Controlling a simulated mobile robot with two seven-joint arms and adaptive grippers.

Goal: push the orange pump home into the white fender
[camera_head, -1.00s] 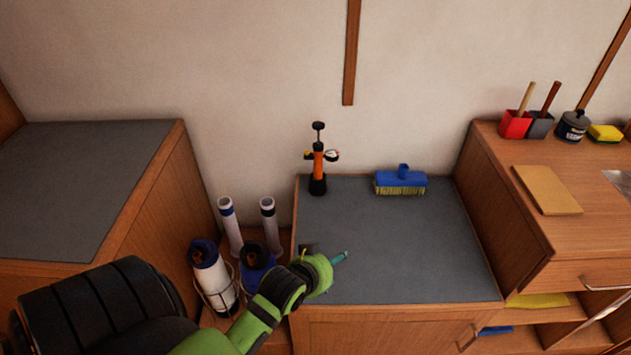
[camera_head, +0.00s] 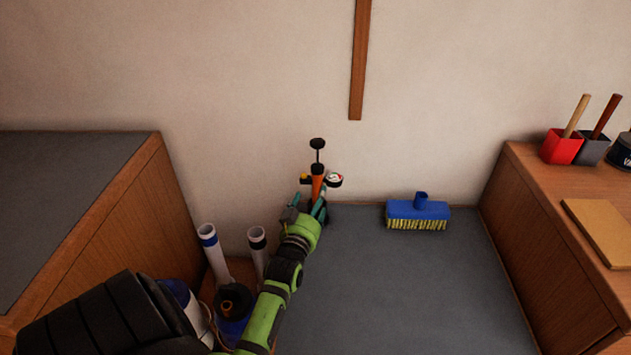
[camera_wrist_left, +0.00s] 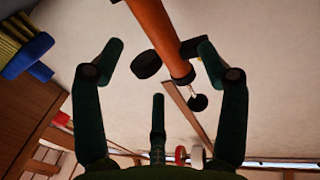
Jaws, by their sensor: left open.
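The orange pump (camera_head: 317,188) stands upright at the back left of the grey worktop, with a black handle on top and a gauge at its side. My left gripper (camera_head: 308,205) is open at the pump's lower body and partly hides it. In the left wrist view the pump's orange barrel (camera_wrist_left: 158,32) shows tilted between and beyond the spread fingers of the gripper (camera_wrist_left: 159,48); I cannot tell whether they touch it. A white fender with a blue end (camera_head: 184,303) is at the lower left, mostly hidden behind my left arm. My right gripper is not in view.
A blue brush (camera_head: 418,211) with yellow bristles lies at the back of the worktop (camera_head: 400,290), whose middle is clear. Two white tubes (camera_head: 210,250) and a blue thing with a black top (camera_head: 235,300) stand in the gap at left. Wooden cabinets flank both sides.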

